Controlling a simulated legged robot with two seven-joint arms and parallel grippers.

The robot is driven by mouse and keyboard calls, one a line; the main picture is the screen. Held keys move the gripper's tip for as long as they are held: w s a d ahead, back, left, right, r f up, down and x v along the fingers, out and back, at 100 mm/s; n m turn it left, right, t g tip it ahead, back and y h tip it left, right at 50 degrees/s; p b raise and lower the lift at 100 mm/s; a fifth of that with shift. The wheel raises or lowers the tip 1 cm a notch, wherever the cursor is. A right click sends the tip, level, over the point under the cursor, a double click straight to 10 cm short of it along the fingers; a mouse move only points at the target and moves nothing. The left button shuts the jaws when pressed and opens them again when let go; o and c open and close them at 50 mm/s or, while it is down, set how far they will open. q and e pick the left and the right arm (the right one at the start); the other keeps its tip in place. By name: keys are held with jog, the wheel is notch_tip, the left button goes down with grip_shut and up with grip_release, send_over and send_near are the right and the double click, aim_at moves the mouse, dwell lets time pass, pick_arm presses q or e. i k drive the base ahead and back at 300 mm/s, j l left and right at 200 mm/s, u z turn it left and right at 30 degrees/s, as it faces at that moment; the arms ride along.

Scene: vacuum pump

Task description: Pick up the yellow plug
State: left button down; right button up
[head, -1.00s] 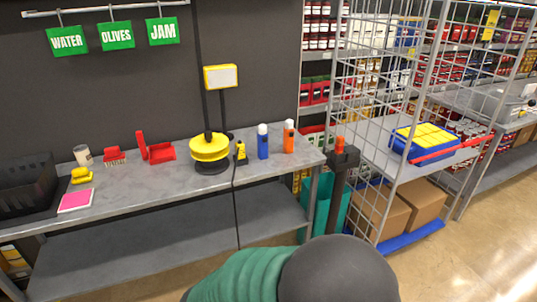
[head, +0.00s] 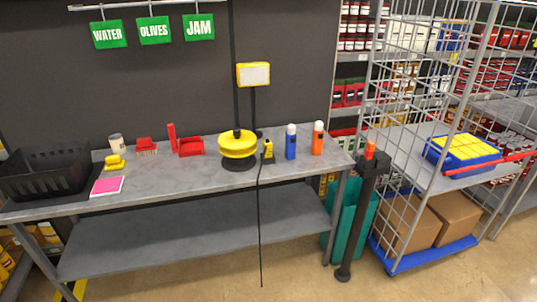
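The yellow plug (head: 268,151) stands on the grey table (head: 190,178), just right of a round yellow reel-like object (head: 237,146) on a dark base. A black cable (head: 260,225) runs from the plug over the table's front edge and hangs down below the lower shelf. Neither of my grippers is in view, so nothing shows in contact with the plug.
A blue bottle (head: 291,144) and an orange bottle (head: 317,140) stand right of the plug. Red items, a yellow object, a pink pad and a black basket (head: 42,172) are left. A dark post (head: 361,225) and a wire cage cart (head: 440,100) stand right. The table's front strip is clear.

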aim_at(268, 153)
jog(key=i+j, duration=0.3)
jog(key=i, duration=0.25)
jog(key=i+j+z, duration=0.1)
jog(key=i+j, duration=0.2)
jog(key=i, duration=0.2)
jog(key=i+j, duration=0.3)
jog(key=i, duration=0.25)
jog(key=i+j, duration=0.35)
jog(key=i, duration=0.15)
jog(key=l+z, duration=0.05)
